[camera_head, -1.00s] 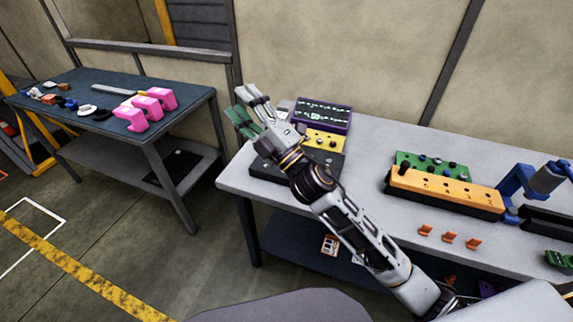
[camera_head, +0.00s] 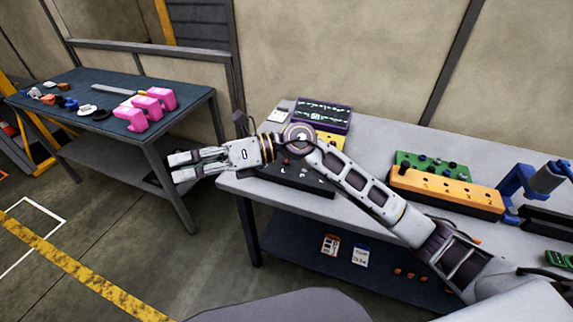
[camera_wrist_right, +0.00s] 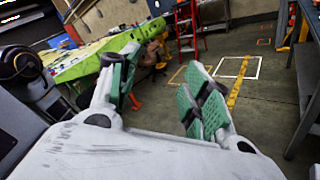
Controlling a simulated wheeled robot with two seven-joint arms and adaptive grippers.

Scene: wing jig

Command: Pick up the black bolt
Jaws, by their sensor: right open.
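My right gripper (camera_head: 176,167) is open and empty, over the floor gap between the two tables and pointing left. In the right wrist view (camera_wrist_right: 158,78) its two green-padded fingers are spread with nothing between them. Small dark pegs stand in and beside a green block (camera_head: 408,157) on the grey table at the right; a black one (camera_head: 403,168) stands at its left, by the orange block (camera_head: 440,187). I cannot tell surely which is the black bolt. The gripper is far to the left of them. My left gripper is not in view.
The grey table (camera_head: 375,140) also holds a purple-framed panel (camera_head: 322,116), a black box (camera_head: 300,182) and a blue clamp (camera_head: 512,186). The dark table (camera_head: 75,88) at left holds pink blocks (camera_head: 130,119) and small parts. Open floor lies in front.

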